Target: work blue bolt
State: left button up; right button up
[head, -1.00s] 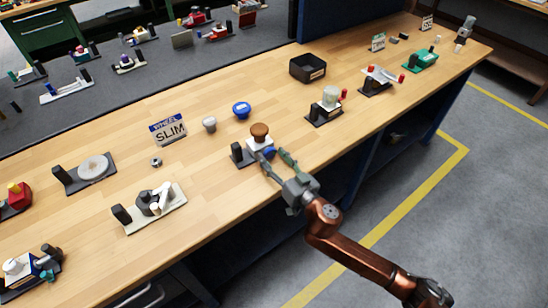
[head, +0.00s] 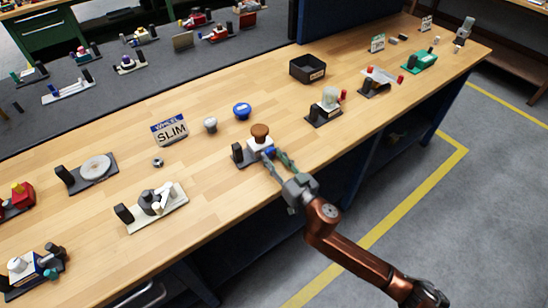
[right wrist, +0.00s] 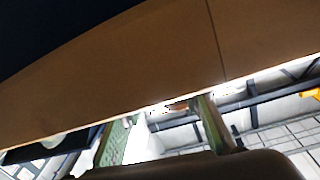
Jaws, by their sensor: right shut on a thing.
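A small valve unit (head: 258,144) with a white body, a brown mushroom-shaped knob (head: 260,130) and a black upright block stands near the front edge of the wooden bench. The blue bolt (head: 270,151) sticks out of the unit's front right side, partly hidden by my fingers. My right gripper (head: 272,155) reaches in from the front right and is shut on the blue bolt, one finger on either side. In the right wrist view the fingers show only in part, and I cannot make out the bolt. My left gripper is not in view.
A blue knob (head: 242,110), a grey-white knob (head: 210,124) and a sign plate (head: 169,130) lie behind and left. A black bin (head: 307,68) stands further back. Another unit (head: 325,108) stands to the right. The bench (head: 225,185) is bare left of my gripper.

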jog(key=shift+r+n+p, duration=0.15)
jog(key=shift+n+p, duration=0.5)
jog(key=shift+n, duration=0.05)
jog(key=shift+n+p, duration=0.65)
jog(key=shift+n, duration=0.05)
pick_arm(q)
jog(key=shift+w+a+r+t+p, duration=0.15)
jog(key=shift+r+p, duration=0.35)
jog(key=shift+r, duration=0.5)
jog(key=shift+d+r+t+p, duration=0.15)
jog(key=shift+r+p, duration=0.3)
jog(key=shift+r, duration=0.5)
pick_arm(e)
jog(key=shift+n, duration=1.5)
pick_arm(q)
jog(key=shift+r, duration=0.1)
pick_arm(e)
jog(key=o, duration=1.2)
jog(key=shift+c, duration=0.2)
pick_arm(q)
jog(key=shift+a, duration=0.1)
